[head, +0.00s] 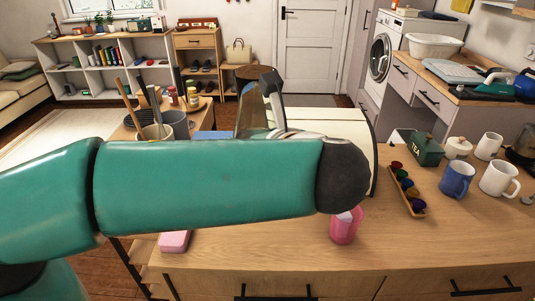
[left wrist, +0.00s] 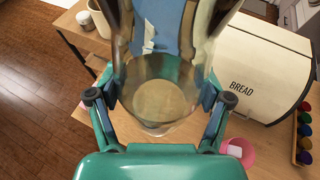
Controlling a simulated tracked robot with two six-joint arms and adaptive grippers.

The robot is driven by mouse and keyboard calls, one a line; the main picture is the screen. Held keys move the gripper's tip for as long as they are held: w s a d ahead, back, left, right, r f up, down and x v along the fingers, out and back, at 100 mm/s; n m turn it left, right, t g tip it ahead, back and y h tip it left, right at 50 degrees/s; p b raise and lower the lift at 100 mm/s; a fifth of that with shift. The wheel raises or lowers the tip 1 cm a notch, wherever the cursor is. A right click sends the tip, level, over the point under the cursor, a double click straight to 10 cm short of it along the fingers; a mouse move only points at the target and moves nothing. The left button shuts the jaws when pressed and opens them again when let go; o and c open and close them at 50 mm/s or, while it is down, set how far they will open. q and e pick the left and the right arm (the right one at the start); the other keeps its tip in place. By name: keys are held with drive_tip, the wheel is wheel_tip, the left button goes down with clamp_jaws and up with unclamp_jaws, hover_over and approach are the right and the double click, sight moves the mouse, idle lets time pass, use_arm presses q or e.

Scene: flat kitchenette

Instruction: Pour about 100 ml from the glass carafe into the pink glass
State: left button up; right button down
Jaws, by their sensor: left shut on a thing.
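The glass carafe (left wrist: 160,68) fills the middle of the left wrist view, with some pale amber liquid showing in it. My left gripper (left wrist: 160,100) is shut on it, one finger on each side. In the head view only part of the carafe (head: 252,118) shows behind my green left arm; its exact tilt is hard to tell. The pink glass (head: 345,228) stands on the wooden counter just below the dark end of my arm, its top partly hidden. It also shows in the left wrist view (left wrist: 246,156), right of the gripper and apart from the carafe. My right gripper is not in view.
Right of the pink glass are a rack of coloured pods (head: 407,190), a green tea tin (head: 427,150) and mugs (head: 457,180). A pink block (head: 174,242) lies at the left counter edge. The front counter is mostly clear.

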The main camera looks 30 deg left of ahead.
use_arm(q)
drive_tip(key=shift+r, duration=0.3)
drive_tip(key=shift+w+f, duration=0.15)
drive_tip(key=shift+w, duration=0.05)
drive_tip(key=w+d+f+m+t+h+b, duration=0.2)
drive_tip(key=w+f+m+h+b, duration=0.1)
drive_tip(key=f, duration=0.6)
drive_tip(key=w+d+f+m+t+h+b, duration=0.2)
drive_tip(key=w+f+m+t+h+b, duration=0.1)
drive_tip(key=f+b, duration=0.5)
drive_tip(key=w+m+h, duration=0.1)
drive_tip(key=m+h, duration=0.1)
drive_tip(key=m, duration=0.1)
drive_tip(key=shift+w+d+f+t+h, duration=0.2)
drive_tip(key=shift+f+t+h, duration=0.1)
drive_tip(key=shift+f+h, duration=0.1)
